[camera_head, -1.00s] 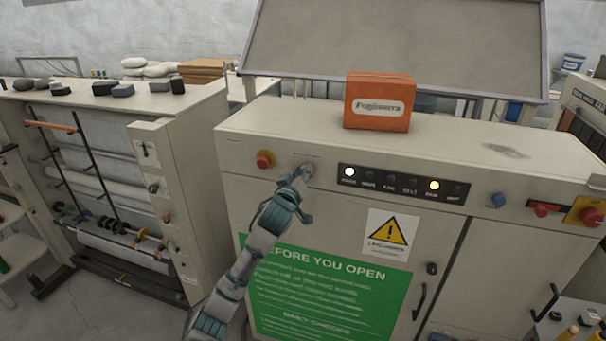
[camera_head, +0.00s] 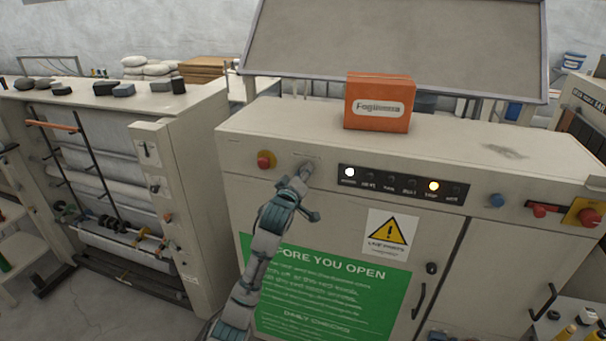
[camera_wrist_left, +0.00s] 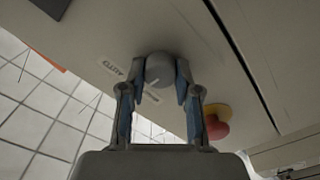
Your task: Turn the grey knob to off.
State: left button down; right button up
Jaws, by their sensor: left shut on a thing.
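The grey knob (camera_wrist_left: 159,70) sits on the cabinet's front panel. In the left wrist view it is round, with a pale mark on its face, between the two fingers of my left gripper (camera_wrist_left: 158,82). The fingers are shut on its sides. In the head view my left gripper (camera_head: 302,177) reaches the panel between the red button and the indicator strip, and the knob (camera_head: 307,167) is mostly hidden behind it. My right gripper is not in view.
A red button on a yellow base (camera_head: 265,160) is close to the left of the knob; it also shows in the wrist view (camera_wrist_left: 216,121). The indicator strip (camera_head: 400,185) has a white and an orange light lit. An orange box (camera_head: 379,103) stands on the cabinet top.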

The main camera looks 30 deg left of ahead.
pick_arm(q)
jog(key=c, duration=1)
grip_release()
jog(key=shift+f, duration=0.35)
jog(key=shift+o, duration=0.9)
jog(key=shift+w+r, duration=0.1)
jog(key=shift+w, duration=0.05)
jog(key=shift+a, duration=0.1)
jog(key=v, duration=1.1)
jog(key=shift+s, duration=0.4)
